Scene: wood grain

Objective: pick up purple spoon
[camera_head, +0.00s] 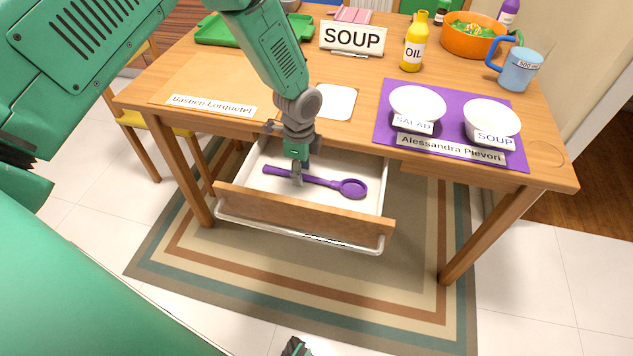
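The purple spoon (352,188) lies in the open, white-lined drawer (376,205) under the table. Its bowl points right and its handle runs left. My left gripper (297,178) reaches down into the drawer, with its fingers at the middle of the spoon's handle. The fingers overlap the handle in the picture. I cannot tell whether they are closed on it or only around it. My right gripper (295,346) shows only as a small dark tip at the bottom edge, and its fingers cannot be made out.
The wooden table (345,70) stands above the drawer, and its front edge is close to my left wrist. The drawer's wooden front (300,215) stands before the spoon. A purple mat (455,105) with two white bowls lies on the right. A striped rug (300,275) covers the floor.

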